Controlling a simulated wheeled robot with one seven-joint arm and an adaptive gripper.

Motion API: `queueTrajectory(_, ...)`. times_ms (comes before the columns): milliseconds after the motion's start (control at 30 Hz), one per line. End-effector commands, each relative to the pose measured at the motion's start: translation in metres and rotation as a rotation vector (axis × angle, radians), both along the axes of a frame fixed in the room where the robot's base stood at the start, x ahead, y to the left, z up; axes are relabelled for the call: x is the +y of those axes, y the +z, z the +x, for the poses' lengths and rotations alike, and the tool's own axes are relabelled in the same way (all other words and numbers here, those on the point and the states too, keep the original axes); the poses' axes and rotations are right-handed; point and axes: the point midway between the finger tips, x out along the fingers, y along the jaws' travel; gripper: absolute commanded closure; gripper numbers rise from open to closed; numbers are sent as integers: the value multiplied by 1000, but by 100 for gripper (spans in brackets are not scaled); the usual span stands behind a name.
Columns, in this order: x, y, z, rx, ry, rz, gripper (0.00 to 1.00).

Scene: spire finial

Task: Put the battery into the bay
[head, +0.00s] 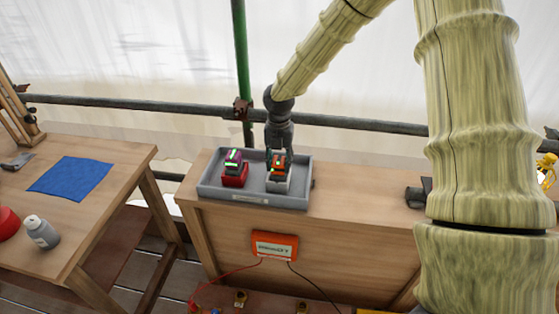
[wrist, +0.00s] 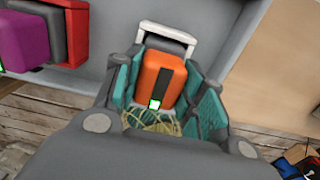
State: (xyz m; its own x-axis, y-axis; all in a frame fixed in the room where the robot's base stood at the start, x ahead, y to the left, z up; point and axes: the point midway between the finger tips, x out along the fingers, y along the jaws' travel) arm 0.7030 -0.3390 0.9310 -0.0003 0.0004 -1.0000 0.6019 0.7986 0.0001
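An orange battery (wrist: 162,78) with a dark stripe and a small green light sits between the fingers of my gripper (wrist: 165,85) in the wrist view. The teal finger pads lie close along both its sides, and they appear to touch it. In the head view the orange battery (head: 278,164) is at a white-and-grey holder (head: 278,186) on the right of a grey tray (head: 254,198). The holder's white frame (wrist: 168,32) shows beyond the battery in the wrist view. I cannot tell how deep the battery sits. My gripper (head: 279,152) points down over it.
A purple battery (head: 233,158) stands in a red holder (head: 234,178) on the tray's left, close to my gripper. An orange box (head: 274,246) with cables hangs on the bench front. Bare bench top (head: 355,195) lies right of the tray. A railing (head: 350,122) runs behind.

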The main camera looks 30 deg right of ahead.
Motion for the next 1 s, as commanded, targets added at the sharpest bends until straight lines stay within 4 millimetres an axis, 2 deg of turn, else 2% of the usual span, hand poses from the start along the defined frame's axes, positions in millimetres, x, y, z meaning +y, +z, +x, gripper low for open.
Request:
queueTrajectory(33, 0, 0, 0, 0, 0, 0, 48)
queueTrajectory(100, 0, 0, 0, 0, 0, 0, 40)
queueTrajectory(533, 0, 7, 1, -3, -1, 0, 40)
queueTrajectory(667, 0, 21, 1, -3, -1, 1, 40)
queueTrajectory(1000, 0, 78, 1, -5, -1, 1, 40)
